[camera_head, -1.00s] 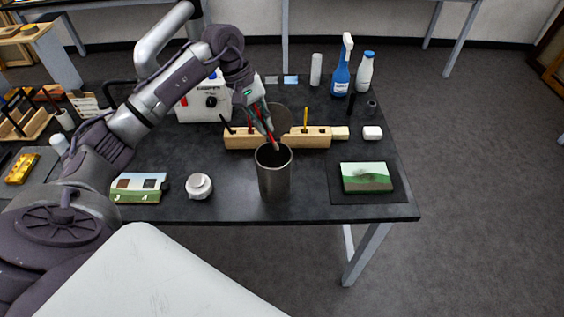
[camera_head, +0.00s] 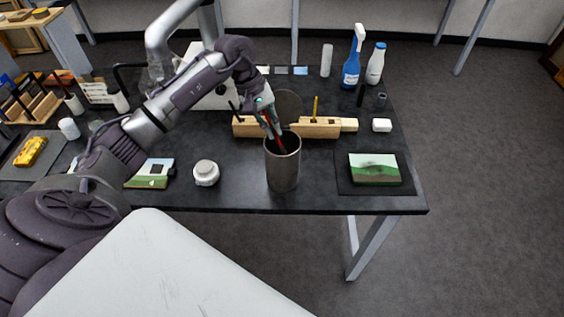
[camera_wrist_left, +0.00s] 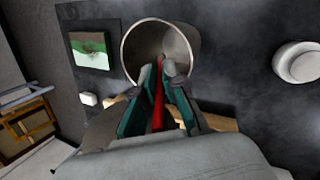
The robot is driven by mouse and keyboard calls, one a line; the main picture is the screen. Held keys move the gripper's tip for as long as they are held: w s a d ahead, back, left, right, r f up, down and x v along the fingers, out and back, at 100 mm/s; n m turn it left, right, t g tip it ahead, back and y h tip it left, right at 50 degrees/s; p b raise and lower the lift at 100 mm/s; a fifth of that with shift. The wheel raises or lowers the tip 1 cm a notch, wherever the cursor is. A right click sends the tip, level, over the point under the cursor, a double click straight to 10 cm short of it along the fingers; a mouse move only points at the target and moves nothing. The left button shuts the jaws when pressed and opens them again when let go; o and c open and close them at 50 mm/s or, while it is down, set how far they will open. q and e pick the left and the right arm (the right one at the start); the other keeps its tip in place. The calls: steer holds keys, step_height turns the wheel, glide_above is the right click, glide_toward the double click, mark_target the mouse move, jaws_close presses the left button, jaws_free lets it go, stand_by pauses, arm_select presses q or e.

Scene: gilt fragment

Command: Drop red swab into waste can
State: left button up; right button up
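My left gripper (camera_head: 274,128) points down at the mouth of the grey metal waste can (camera_head: 282,172), with its fingertips at about rim height. The thin red swab (camera_wrist_left: 158,108) lies between its two fingers, which are closed around it. In the head view the red swab (camera_head: 269,126) shows partly, and its lower end is hidden by the fingers and can. In the wrist view the open can (camera_wrist_left: 192,35) lies just beyond the fingertips, and its inside looks empty where visible. My right gripper is not in view.
A wooden block rack (camera_head: 322,130) with a yellow stick stands behind the can. A white round jar (camera_head: 206,173) is to its left. A small landscape painting (camera_head: 374,168) lies on a dark mat to the right. Spray and white bottles stand at the back right.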

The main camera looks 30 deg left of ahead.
arm_select(q)
steer(key=o, duration=0.4)
steer(key=shift+w, duration=0.1)
steer(key=v, duration=1.2)
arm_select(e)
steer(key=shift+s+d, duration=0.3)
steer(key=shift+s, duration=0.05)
arm_select(q)
steer(key=shift+f, duration=0.1)
